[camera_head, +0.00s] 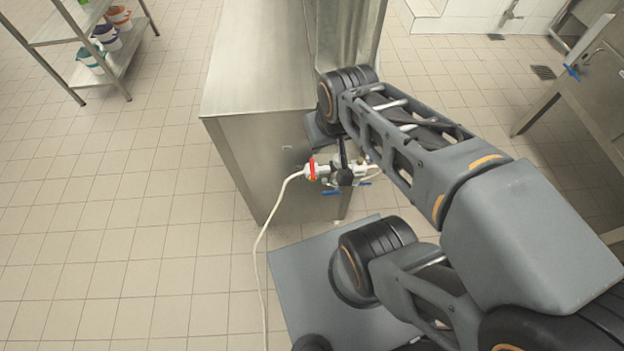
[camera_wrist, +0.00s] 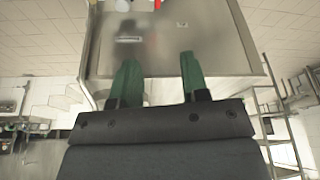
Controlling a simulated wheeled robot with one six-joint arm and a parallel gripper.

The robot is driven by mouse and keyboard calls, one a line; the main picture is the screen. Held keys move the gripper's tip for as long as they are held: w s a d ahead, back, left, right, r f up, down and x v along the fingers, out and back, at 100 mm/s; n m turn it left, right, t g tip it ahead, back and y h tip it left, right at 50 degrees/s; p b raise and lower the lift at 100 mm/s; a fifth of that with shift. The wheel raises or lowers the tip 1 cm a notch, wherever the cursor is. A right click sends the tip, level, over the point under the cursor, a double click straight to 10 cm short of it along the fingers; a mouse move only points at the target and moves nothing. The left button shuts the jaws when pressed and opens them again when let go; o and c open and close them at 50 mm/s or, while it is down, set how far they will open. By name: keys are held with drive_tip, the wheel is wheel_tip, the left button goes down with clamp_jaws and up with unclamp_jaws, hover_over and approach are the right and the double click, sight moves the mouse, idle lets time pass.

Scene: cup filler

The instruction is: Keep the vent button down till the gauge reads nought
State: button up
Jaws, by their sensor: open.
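The filler's fittings (camera_head: 329,172) show in the head view at the front of a steel cabinet: a white body with a red-orange ring, blue levers and dark parts. I cannot make out the vent button or the gauge's reading there; my arm partly covers this spot. In the wrist view my gripper (camera_wrist: 157,75) has its two green fingers apart, with nothing between them. Bare steel lies behind them. A red part (camera_wrist: 157,4) and a white part (camera_wrist: 122,5) are cut off at the top edge, beyond the fingertips. I cannot tell touching.
The steel cabinet (camera_head: 250,75) stands under my wrist. A pale hose (camera_head: 258,240) runs from the fittings down across the floor. A steel rack (camera_head: 122,65) with several buckets stands at upper left, a steel table (camera_head: 590,75) at right. The tiled floor at left is clear.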

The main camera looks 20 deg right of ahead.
clamp_jaws()
idle(1.6)
